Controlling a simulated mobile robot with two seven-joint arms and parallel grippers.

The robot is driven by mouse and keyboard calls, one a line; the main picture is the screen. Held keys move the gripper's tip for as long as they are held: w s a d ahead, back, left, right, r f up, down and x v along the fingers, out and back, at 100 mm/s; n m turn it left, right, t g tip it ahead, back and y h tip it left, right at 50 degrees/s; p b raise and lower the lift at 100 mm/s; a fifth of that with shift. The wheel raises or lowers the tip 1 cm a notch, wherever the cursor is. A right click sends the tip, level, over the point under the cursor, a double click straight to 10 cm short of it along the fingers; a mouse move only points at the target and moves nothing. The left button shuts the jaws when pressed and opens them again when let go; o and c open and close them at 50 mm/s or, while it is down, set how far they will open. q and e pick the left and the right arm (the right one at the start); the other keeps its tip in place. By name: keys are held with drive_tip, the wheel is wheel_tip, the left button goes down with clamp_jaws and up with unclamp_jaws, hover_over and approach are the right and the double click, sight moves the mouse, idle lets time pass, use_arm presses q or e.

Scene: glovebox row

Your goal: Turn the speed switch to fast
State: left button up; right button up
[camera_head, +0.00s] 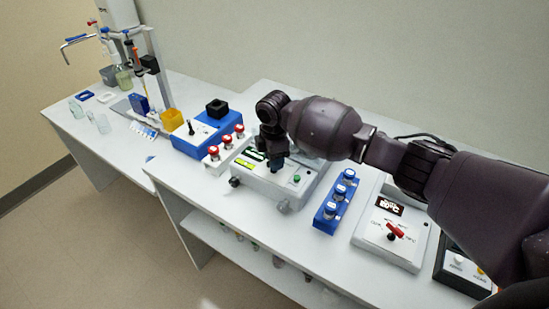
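My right arm comes in from the right, and its dark gripper (276,163) points down at a white device (268,188) on the bench. The device has a dark display with green marks, a yellow-green label strip and a green button (297,178). The gripper's fingertips are at the device's top face, left of the green button. No speed switch shows clearly; the gripper covers part of the panel. I cannot tell whether the fingers touch or hold anything. My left gripper is out of view.
Red-capped vials (227,141) stand left of the device, near a blue unit (208,128) with a black knob. On the right are a blue rack (326,217) of vials and a white heater-like box (388,249) with a red switch (395,230).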

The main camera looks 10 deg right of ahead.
drive_tip(key=shift+w+d, duration=0.15)
drive_tip(key=shift+d, duration=0.05)
